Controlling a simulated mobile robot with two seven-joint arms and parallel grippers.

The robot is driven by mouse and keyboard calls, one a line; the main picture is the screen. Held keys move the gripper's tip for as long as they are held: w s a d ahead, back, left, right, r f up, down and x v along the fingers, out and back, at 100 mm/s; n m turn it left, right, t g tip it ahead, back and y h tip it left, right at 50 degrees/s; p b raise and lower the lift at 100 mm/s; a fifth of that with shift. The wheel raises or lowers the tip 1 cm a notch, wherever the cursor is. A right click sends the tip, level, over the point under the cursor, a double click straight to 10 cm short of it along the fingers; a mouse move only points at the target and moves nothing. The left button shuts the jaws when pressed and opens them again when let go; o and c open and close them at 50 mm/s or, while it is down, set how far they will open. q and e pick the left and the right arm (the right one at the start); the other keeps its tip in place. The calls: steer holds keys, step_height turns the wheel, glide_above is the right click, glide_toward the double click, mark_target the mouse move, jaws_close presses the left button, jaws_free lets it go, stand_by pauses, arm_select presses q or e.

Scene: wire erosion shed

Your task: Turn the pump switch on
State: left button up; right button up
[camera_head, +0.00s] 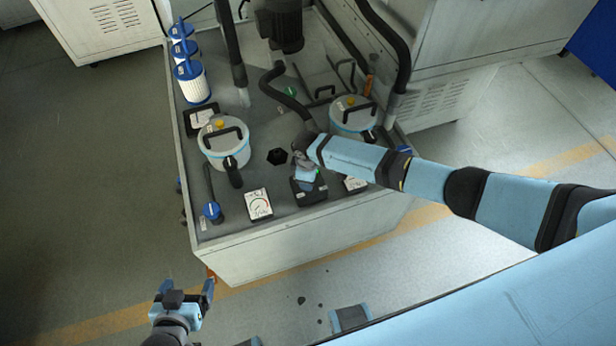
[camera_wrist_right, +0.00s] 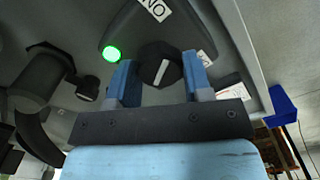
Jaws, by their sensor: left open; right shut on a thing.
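The pump switch is a round black knob (camera_wrist_right: 152,60) with a white line, on a black switch box (camera_head: 308,195) at the front of the tank top. In the right wrist view the line runs nearly up and down, leaning slightly right, below a white ON label (camera_wrist_right: 154,9) seen upside down. A green lamp (camera_wrist_right: 112,54) beside the knob is lit. My right gripper (camera_wrist_right: 159,82) has a blue finger on each side of the knob and is shut on it. In the head view my right arm partly hides the box. My left gripper (camera_head: 187,288) is open and empty, away from the tank.
The tank top (camera_head: 235,222) carries two lidded filter housings (camera_head: 226,158) (camera_head: 352,117), a gauge (camera_head: 259,204), a blue-handled valve (camera_head: 212,211), several white filter cartridges (camera_head: 192,84) and a dark pump motor (camera_head: 284,25). Black hoses rise at the back. The floor at left is clear.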

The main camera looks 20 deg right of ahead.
steer(key=o, duration=0.9)
steer(key=shift+r, duration=0.1)
step_height(320, 180, up, 14)
steer(key=shift+f, duration=0.15)
